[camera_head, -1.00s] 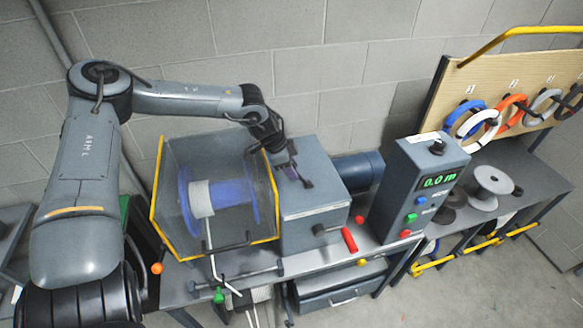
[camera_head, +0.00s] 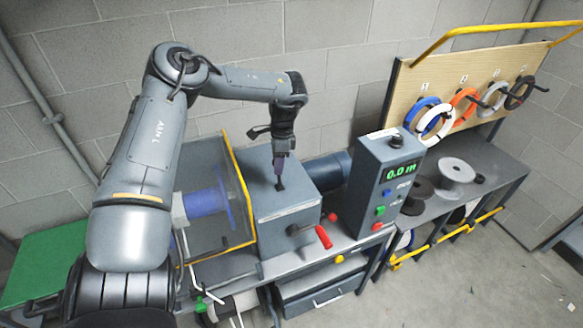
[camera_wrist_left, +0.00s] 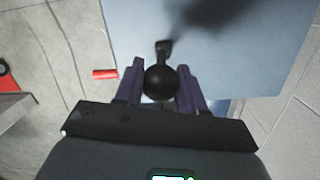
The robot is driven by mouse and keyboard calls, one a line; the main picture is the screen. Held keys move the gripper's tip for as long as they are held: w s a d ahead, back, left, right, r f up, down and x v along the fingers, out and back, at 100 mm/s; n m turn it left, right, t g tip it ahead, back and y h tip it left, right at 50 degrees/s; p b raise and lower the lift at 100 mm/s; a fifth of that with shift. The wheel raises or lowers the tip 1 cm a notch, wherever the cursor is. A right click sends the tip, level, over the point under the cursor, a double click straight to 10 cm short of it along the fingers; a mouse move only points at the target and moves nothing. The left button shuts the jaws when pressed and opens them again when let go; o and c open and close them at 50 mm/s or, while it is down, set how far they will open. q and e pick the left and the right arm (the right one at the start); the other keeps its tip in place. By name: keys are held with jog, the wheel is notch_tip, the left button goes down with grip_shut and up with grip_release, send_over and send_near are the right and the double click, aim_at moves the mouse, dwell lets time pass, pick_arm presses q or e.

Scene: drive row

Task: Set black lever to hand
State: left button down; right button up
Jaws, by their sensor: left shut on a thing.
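The black lever (camera_head: 280,184) stands on top of the grey drive box (camera_head: 287,212). In the left wrist view its round black knob (camera_wrist_left: 161,82) sits between my two purple fingers, with its stem running down to the blue-grey box top. My left gripper (camera_head: 280,166) points down at the lever from above and is shut on the knob. In the head view the fingers hide most of the lever's upper part. I cannot read any markings by the lever. My right gripper is in neither view.
A red-handled crank (camera_head: 324,237) sticks out of the box front. A guarded blue spool (camera_head: 207,200) is at the left. A control box (camera_head: 383,185) with a green "0.0" display stands at the right. Coloured rings hang on a wooden board (camera_head: 470,75) beyond it.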

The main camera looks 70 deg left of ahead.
pick_arm(q)
jog(key=shift+w, duration=0.3)
jog(key=c, duration=0.7)
grip_release()
notch_tip(320, 180, up, 11)
jog(key=w+b, duration=0.1)
jog(key=shift+w+a+f, duration=0.15)
jog(key=shift+w, duration=0.15)
